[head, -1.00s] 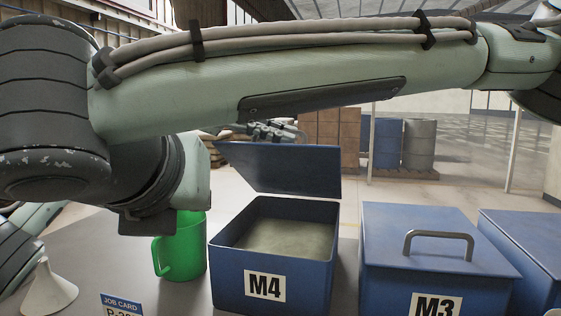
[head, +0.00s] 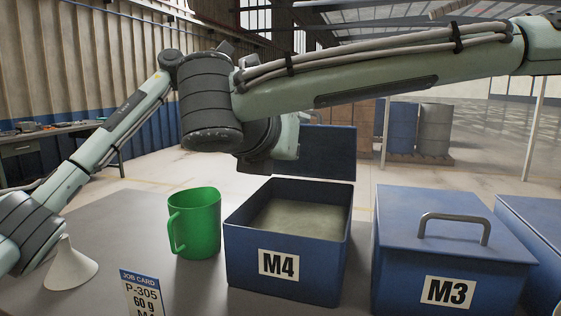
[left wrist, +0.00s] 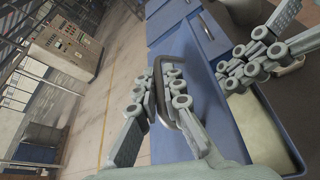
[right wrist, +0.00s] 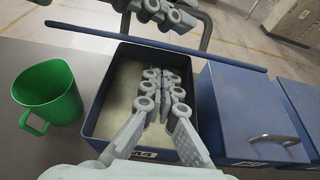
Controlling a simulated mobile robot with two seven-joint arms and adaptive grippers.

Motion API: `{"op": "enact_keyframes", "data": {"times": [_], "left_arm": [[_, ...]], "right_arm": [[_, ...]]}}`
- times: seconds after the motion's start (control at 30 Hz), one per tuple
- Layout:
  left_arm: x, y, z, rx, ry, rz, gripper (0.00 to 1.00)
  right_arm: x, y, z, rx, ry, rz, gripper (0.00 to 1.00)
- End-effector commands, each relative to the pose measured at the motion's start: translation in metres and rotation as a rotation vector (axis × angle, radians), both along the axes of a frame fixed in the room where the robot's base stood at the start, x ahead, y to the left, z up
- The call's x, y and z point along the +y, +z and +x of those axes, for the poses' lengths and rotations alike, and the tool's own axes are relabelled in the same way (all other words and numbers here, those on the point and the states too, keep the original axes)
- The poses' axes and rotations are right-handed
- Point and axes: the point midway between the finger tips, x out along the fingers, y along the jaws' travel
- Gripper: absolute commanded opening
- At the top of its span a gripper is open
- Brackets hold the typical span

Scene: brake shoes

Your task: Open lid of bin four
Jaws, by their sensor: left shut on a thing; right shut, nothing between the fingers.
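Bin four (head: 285,270), a blue box labelled M4, stands uncovered with pale, grainy-looking fill inside. Its blue lid (head: 328,160) is raised steeply behind the bin's back rim; whether it touches the rim I cannot tell. My left gripper (left wrist: 165,80) is shut on the lid's grey bar handle (left wrist: 172,112). In the head view my arm mostly hides that gripper. My right gripper (right wrist: 165,75) is shut and empty above the bin's opening. The lid shows edge-on in the right wrist view (right wrist: 150,45), between the two grippers.
A green mug (head: 195,225) stands left of bin four, with a white funnel (head: 70,268) farther left. A job card (head: 140,292) is at the front. Closed bin M3 (head: 450,250) is close on the right, and another blue bin (head: 535,225) stands beyond it.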

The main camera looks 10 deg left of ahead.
Motion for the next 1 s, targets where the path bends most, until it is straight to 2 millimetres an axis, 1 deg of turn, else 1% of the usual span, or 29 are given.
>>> {"op": "enact_keyframes", "data": {"times": [0.1, 0.2, 0.57, 0.73, 0.97, 1.0], "left_arm": [[0.000, -0.001, 0.000, 0.000, 0.002, 0.001, 0.00], [0.000, -0.001, 0.000, 0.000, 0.002, 0.001, 0.00], [0.000, -0.001, 0.001, 0.000, 0.002, 0.001, 0.00], [0.000, -0.001, 0.000, 0.001, 0.000, 0.002, 0.00], [0.000, -0.003, -0.002, 0.003, -0.006, 0.007, 0.00], [0.000, -0.003, -0.002, 0.003, -0.007, 0.007, 0.10]], "right_arm": [[-0.002, 0.008, 0.006, 0.002, -0.002, 0.000, 0.00], [-0.002, 0.011, 0.009, 0.002, -0.001, -0.001, 0.00], [-0.002, 0.013, 0.010, 0.006, -0.001, 0.001, 0.00], [-0.003, 0.026, 0.017, 0.055, -0.002, 0.015, 0.00], [-0.005, 0.029, 0.019, 0.053, -0.004, 0.013, 0.00], [-0.005, 0.030, 0.019, 0.052, -0.004, 0.014, 0.00]]}}
